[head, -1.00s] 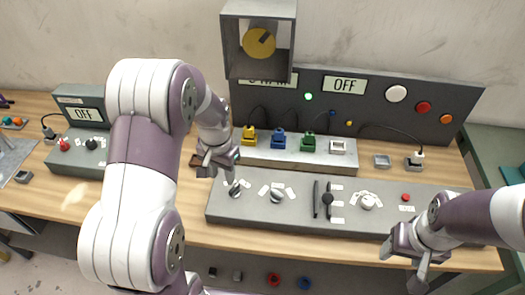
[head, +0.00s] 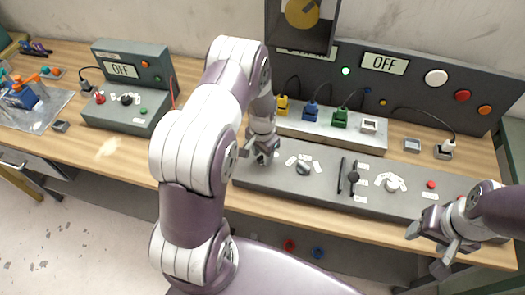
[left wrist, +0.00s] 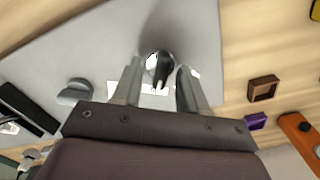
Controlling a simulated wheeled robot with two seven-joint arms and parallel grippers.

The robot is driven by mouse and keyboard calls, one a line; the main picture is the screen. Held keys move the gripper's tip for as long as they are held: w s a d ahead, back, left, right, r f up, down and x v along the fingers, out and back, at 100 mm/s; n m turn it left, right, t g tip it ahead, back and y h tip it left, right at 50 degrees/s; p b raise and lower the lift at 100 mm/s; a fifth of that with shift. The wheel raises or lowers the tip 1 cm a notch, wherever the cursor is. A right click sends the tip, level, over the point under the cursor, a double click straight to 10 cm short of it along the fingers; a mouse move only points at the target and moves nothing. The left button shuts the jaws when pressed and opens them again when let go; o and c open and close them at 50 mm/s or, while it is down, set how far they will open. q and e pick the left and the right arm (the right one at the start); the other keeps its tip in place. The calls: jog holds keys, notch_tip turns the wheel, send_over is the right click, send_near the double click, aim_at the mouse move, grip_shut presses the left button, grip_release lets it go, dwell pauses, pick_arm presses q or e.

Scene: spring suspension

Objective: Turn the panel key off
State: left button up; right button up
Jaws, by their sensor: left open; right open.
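The grey control panel (head: 330,185) lies along the table's front. At its left end is a round silver switch with a dark bar standing from it, seen as the key switch (left wrist: 158,64) in the left wrist view. My left gripper (head: 262,158) is over that end and hides the switch in the head view. In the left wrist view its open fingers (left wrist: 158,84) straddle the switch, one on each side; contact cannot be told. White labels (left wrist: 172,87) lie beside the switch. My right gripper (head: 440,255) is open and empty near the panel's right front edge.
Right of the switch are a grey knob (head: 304,168), a black slider (head: 353,178) and a white-labelled dial (head: 391,185). A box with a yellow disc (head: 302,12) hangs above.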

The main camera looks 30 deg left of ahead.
pick_arm(q)
jog(key=shift+w+a+f, duration=0.1)
jog(key=shift+w, duration=0.05)
jog(key=shift+c, duration=1.2)
grip_shut()
jog(key=shift+n, duration=0.4)
jog(key=n+b, duration=0.1)
jog(key=n, duration=0.3)
jog(key=shift+w+n, duration=0.1)
jog(key=shift+n, duration=0.3)
jog(key=n+b, duration=0.1)
jog(key=n, duration=0.5)
jog(key=shift+w, duration=0.1)
jog(key=shift+r+n, duration=0.2)
jog(key=shift+n, duration=0.1)
